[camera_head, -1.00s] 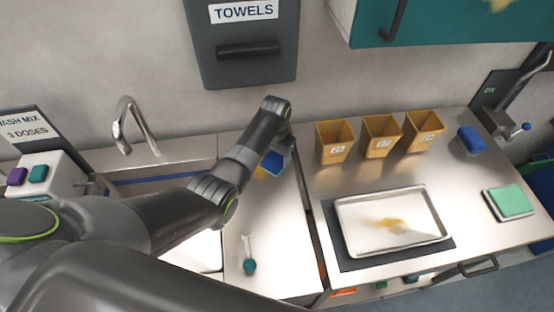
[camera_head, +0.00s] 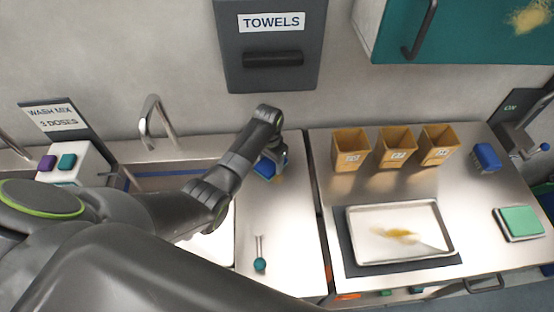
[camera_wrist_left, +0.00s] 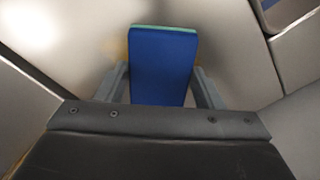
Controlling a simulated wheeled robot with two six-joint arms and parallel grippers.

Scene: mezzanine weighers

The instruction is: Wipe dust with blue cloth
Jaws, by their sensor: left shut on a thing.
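My left gripper (camera_head: 272,158) is low over the steel counter right of the sink, shut on the blue cloth (camera_head: 264,168). In the left wrist view the cloth (camera_wrist_left: 162,66) looks like a thick blue pad with a thin green edge, held between both fingers (camera_wrist_left: 160,88). A small yellowish dust patch (camera_head: 279,179) shows on the counter beside it, partly hidden. More yellow-brown dust (camera_head: 398,234) lies in the steel tray (camera_head: 440,212), and another patch (camera_head: 530,17) is on the teal cabinet door (camera_head: 465,30). Whether the cloth presses on the counter is hard to tell. My right gripper is out of view.
Three tan bins (camera_head: 351,150) stand behind the tray. A blue block (camera_head: 486,157) and a green-topped pad (camera_head: 518,223) lie at the right. A teal-ended tool (camera_head: 260,262) lies in front of the gripper. A tap (camera_head: 157,120) rises behind the sink.

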